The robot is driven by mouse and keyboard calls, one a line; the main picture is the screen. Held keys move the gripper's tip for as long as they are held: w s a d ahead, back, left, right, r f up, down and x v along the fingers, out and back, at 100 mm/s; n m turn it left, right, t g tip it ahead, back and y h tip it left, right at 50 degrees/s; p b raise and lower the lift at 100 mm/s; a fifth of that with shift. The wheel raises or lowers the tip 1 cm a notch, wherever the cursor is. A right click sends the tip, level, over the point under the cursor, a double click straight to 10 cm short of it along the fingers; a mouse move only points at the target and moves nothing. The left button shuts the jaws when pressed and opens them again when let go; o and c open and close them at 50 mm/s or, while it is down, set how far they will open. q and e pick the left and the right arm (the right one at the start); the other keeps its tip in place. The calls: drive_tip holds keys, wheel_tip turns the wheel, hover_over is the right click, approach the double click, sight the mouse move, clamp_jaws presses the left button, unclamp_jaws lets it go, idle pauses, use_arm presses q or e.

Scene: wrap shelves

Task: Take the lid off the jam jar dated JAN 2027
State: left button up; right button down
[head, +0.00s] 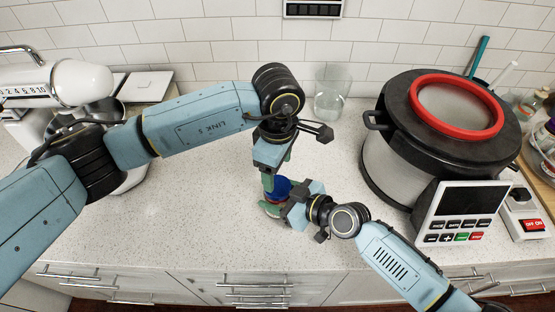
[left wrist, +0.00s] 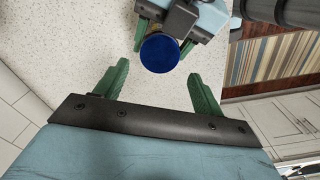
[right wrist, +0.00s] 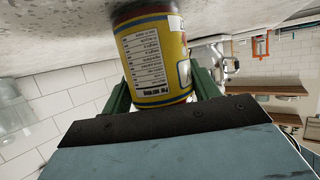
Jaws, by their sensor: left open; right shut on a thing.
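The jam jar has a blue lid (head: 279,188), which shows round and closed on top in the left wrist view (left wrist: 160,53). In the right wrist view the jar (right wrist: 152,55) has a yellow and red label with small print; I cannot read a date. My right gripper (right wrist: 160,82) is shut around the jar's body, one green finger on each side. My left gripper (left wrist: 157,75) is open above the jar, its fingers pointing down toward the lid but apart from it. In the head view the left gripper and arm partly hide the jar.
A large pot with a red-ringed lid (head: 398,170) and a control panel (head: 462,212) stand at the right. An empty glass (head: 332,100) stands behind the jar. A white mixer (head: 80,84) and a flat scale (head: 148,84) are at the left. The counter's front left is clear.

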sight(277, 186)
use_arm(q)
drive_tip(key=m, duration=0.1)
drive_tip(key=r+m, duration=0.1)
drive_tip(key=m, duration=0.3)
drive_tip(key=shift+r, duration=0.25)
drive_tip(key=m, duration=0.3)
drive_tip(key=shift+r, duration=0.2)
drive_tip(key=shift+f, duration=3.9)
drive_tip(key=c, duration=0.8)
drive_tip(key=n, duration=0.6)
drive_tip(key=shift+n, duration=0.4)
drive_tip(key=n, duration=0.6)
drive_tip(key=shift+r, duration=0.1)
